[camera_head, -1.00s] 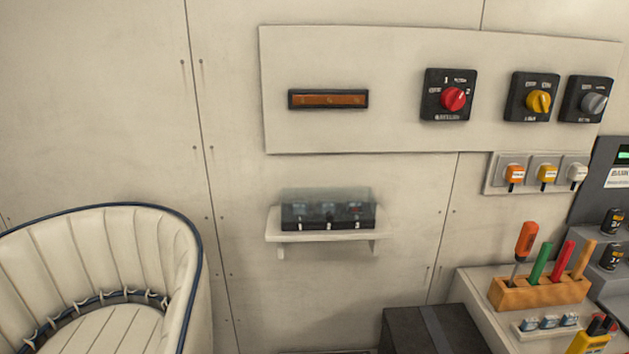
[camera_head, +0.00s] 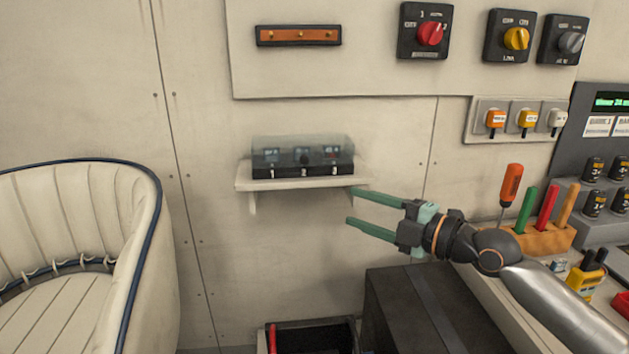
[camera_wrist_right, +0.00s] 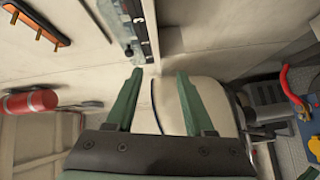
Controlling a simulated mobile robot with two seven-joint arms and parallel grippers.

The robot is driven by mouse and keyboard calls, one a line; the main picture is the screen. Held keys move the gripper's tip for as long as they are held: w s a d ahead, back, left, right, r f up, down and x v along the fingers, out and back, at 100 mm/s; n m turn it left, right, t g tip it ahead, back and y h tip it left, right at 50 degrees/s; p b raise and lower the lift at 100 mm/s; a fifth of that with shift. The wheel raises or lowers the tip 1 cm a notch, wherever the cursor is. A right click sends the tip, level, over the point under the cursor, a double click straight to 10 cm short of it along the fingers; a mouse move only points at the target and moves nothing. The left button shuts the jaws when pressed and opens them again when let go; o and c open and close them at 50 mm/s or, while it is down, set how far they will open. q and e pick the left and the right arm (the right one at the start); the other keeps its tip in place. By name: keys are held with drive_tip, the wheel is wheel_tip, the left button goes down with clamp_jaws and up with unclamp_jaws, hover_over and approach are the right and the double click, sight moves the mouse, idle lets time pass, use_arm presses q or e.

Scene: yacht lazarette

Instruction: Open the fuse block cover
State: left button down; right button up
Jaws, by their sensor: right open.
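The fuse block (camera_head: 303,171) sits on a small white wall shelf (camera_head: 245,185), with numbers 1, 2 and 3 on its black front. Its clear cover (camera_head: 300,150) is down over the fuses. In the right wrist view the fuse block (camera_wrist_right: 136,30) shows at the top, ahead of the fingers. My right gripper (camera_head: 348,206) has green fingers, open and empty, pointing left just below and in front of the shelf's right end. It also shows in the right wrist view (camera_wrist_right: 156,85). My left gripper is not in view.
Rotary switches (camera_head: 430,34) and an orange bar (camera_head: 298,35) are on the wall panel above. A dark box (camera_head: 420,310) stands below my right arm. A tool rack (camera_head: 545,238) is at right. A cream seat (camera_head: 80,255) is at left; the wall beside the shelf is clear.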

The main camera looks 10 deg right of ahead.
sight(307, 161)
wheel_tip(307, 161, up, 5)
drive_tip(key=d+n, duration=0.2)
drive_tip(key=n, duration=0.1)
drive_tip(key=shift+y, duration=0.4)
drive_tip(key=x, duration=0.3)
drive_tip(key=p+x, duration=0.1)
drive_tip(key=x, duration=0.7)
drive_tip(key=shift+s+a+r+p, duration=0.1)
drive_tip(key=shift+a+r+p, duration=0.2)
drive_tip(key=shift+a+p, duration=0.05)
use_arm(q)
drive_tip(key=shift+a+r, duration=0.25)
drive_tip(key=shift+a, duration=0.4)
use_arm(e)
drive_tip(key=shift+w+a, duration=0.45)
drive_tip(key=shift+w, duration=0.05)
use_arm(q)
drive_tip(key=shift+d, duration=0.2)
use_arm(e)
drive_tip(key=shift+f, duration=0.1)
clamp_jaws()
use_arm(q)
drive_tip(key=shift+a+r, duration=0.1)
